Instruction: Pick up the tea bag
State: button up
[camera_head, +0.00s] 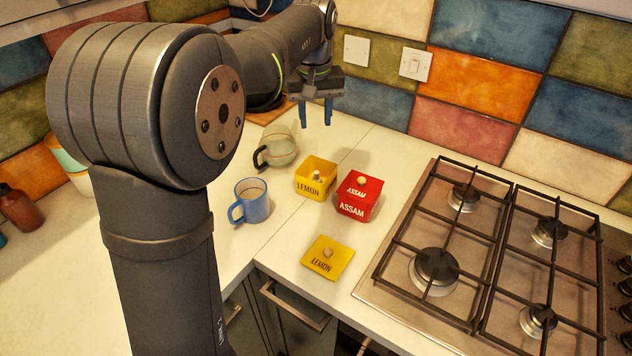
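An open yellow LEMON box (308,189) stands on the counter. A small pale thing (317,176) shows inside it; it may be a tea bag, but it is too small to be sure. The yellow LEMON lid (327,257) with a round knob lies flat on the counter in front of the box. A red ASSAM box (357,207) with its lid on stands to the right of the yellow box. My gripper (316,115) hangs above and behind the yellow box. Its two blue fingers point down, are apart, and hold nothing visible.
A blue mug (255,206) stands left of the yellow box, and a glass pot (281,149) with a dark handle behind it. The gas hob (390,265) fills the right. The tiled wall (464,132) stands behind. Counter around the lid is clear.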

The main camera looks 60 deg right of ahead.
jog(key=m, duration=0.4)
send_near(316, 172)
jog(key=f, duration=0.9)
jog(key=shift+d, duration=0.35)
grip_shut()
